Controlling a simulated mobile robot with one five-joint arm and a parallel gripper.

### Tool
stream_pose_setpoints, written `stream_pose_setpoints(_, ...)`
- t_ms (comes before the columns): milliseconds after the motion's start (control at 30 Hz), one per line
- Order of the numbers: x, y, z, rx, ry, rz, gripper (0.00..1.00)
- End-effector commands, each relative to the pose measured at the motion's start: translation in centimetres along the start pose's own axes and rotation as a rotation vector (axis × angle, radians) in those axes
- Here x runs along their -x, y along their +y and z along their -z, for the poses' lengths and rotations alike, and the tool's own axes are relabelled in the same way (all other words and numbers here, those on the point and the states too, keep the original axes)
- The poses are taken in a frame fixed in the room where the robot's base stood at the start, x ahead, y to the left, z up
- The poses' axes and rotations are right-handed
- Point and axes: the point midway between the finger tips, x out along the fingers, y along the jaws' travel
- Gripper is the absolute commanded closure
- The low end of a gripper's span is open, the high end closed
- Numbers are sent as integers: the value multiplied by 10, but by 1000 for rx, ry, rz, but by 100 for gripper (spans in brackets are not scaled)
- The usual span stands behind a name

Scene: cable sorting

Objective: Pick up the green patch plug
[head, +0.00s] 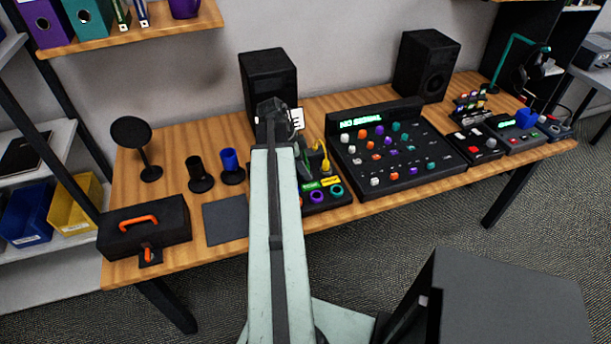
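My gripper (271,108) is at the far end of my pale green arm, in front of the left speaker. It is dark against the dark speaker, and its fingers cannot be made out. A dark patch panel (318,208) lies just right of my arm, partly hidden by it. It has a green label (311,187), a yellow label (330,182) and coloured ring sockets along its front. A yellow cable (325,156) stands up at its back. A dark greenish curved shape (303,164) beside my arm may be the green patch plug; I cannot tell.
Two black speakers stand at the back, left (268,75) and right (427,65). A mixer with coloured knobs (395,155) is right of the panel. A black toolbox (145,228), a blue cup (231,166) and a dark cup (200,175) stand left. A grey mat (226,220) lies clear.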

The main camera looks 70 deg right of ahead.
Motion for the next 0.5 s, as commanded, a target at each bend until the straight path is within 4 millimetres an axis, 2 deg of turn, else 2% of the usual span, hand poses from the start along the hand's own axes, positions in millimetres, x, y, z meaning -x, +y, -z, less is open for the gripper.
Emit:
stream_pose_setpoints(33, 0, 0, 0, 0, 0, 0, 78)
stream_pose_setpoints(100, 0, 0, 0, 0, 0, 0, 97)
stream_pose_setpoints(133, 0, 0, 0, 0, 0, 0, 100)
stream_pose_setpoints(500, 6, 0, 2, 1, 0, 0, 100)
